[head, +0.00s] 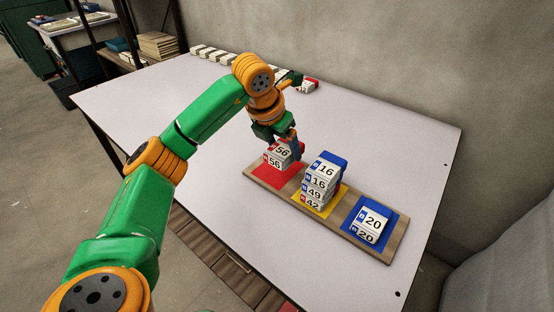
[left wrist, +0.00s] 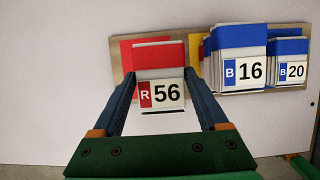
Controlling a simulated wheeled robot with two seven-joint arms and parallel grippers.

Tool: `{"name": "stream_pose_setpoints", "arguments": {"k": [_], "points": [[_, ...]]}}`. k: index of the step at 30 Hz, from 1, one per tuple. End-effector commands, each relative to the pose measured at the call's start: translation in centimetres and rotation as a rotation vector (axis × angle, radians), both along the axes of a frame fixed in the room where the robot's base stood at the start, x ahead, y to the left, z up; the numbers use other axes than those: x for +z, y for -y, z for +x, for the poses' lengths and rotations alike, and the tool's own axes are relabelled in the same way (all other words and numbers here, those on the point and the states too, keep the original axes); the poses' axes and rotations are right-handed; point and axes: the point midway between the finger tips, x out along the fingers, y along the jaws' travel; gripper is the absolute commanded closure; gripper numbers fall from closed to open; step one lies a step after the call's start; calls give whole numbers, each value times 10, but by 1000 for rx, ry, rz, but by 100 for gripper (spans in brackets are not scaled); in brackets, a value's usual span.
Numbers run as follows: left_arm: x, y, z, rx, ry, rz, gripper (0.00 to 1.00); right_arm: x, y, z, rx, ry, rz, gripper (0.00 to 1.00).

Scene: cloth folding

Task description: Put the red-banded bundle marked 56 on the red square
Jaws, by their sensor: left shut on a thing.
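The red-banded bundle marked 56 (head: 275,162) is between the fingers of my left gripper (head: 288,143), which is shut on it. In the left wrist view the bundle (left wrist: 160,94) shows its white face with a red R patch and a red top, between both fingers (left wrist: 165,100). The red square (head: 283,180) is at the left end of a wooden board, and the bundle is over its far part in the head view. I cannot tell whether the bundle touches the square.
A stack with a blue-banded 16 (head: 323,170) on top stands on the yellow square (head: 299,200), close beside the red one. A blue-banded 20 (head: 373,222) sits on the blue square (head: 391,229). Several bundles (head: 212,53) line the table's back, with a red-banded one (head: 309,86) at the row's right.

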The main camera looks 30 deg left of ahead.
Motion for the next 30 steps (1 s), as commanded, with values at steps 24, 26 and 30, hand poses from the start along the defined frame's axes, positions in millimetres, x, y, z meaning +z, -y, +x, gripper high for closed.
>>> {"name": "stream_pose_setpoints", "arguments": {"k": [24,26,30], "points": [[-71,-27,14,-1,2,-1,15,-5,0,0,1,0,0,50],[-70,-27,14,-1,2,-1,0,-5,0,0,1,0,0,50],[-70,-26,14,-1,2,-1,0,-5,0,0,1,-1,0,50]]}}
